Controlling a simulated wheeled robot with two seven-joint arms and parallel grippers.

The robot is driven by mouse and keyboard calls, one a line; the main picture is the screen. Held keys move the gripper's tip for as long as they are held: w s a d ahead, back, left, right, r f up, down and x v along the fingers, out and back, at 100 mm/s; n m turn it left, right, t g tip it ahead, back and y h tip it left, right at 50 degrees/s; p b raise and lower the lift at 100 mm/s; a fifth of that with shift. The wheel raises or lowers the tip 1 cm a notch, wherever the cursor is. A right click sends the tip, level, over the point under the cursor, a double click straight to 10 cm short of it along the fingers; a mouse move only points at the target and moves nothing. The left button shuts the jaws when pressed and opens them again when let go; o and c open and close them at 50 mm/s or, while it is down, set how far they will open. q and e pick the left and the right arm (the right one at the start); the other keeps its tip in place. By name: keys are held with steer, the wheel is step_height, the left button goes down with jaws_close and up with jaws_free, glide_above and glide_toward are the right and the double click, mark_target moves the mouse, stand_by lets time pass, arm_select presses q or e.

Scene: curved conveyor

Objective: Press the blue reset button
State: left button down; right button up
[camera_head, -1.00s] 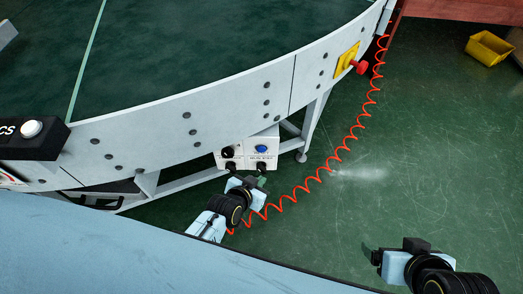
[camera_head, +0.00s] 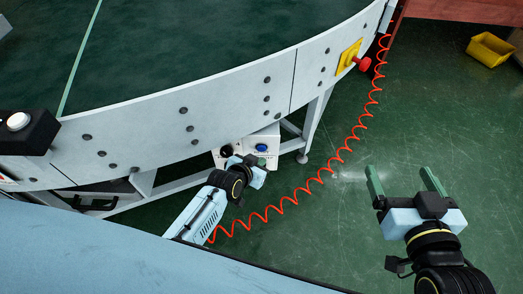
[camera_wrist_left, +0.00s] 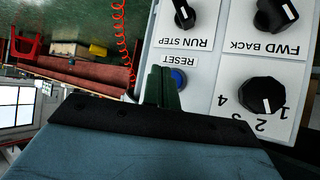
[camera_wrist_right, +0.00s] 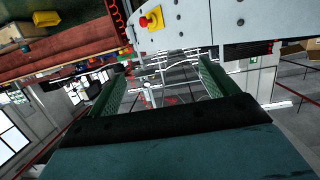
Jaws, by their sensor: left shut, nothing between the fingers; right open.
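The blue reset button (camera_head: 261,147) is on the white control box (camera_head: 271,136) under the conveyor's side. In the left wrist view the button (camera_wrist_left: 179,78) sits below the upside-down RESET label, partly hidden by my fingers. My left gripper (camera_head: 260,162) is shut and empty, right in front of the box. Its green fingertips (camera_wrist_left: 162,85) overlap the button's left edge in the left wrist view; I cannot tell whether they touch it. My right gripper (camera_head: 405,180) is open and empty over the green floor at the right.
The conveyor (camera_head: 215,105) curves above the box, with its legs (camera_head: 314,125) beside it. A red coiled cable (camera_head: 330,168) runs to the right of my left gripper. A red emergency knob (camera_head: 364,64) juts from the conveyor's side. The floor at the right is open.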

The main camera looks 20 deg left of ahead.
mark_target(264, 151)
arm_select(q)
steer(key=shift+w+a, duration=0.2)
steer(key=shift+w, duration=0.55)
arm_select(e)
steer(key=shift+w+a+r+t+y, duration=0.15)
steer(key=shift+r+t, duration=0.15)
steer(key=shift+r, duration=0.2)
steer(key=shift+w+a+r+t+y, duration=0.15)
steer(key=shift+r+t, duration=0.15)
steer(key=shift+r, duration=0.2)
steer(key=shift+s, duration=0.1)
stand_by(0.5)
arm_select(q)
steer(key=shift+w+a, duration=0.1)
steer(key=shift+w, duration=0.3)
steer(key=shift+w+a, duration=0.15)
steer(key=shift+w, duration=0.25)
arm_select(e)
steer(key=shift+f, duration=0.15)
stand_by(0.4)
arm_select(q)
steer(key=shift+s, duration=0.1)
steer(key=shift+s+d+p, duration=0.25)
steer(key=shift+s+p, duration=0.2)
steer(key=shift+s, duration=0.25)
arm_select(e)
steer(key=shift+r, duration=0.7)
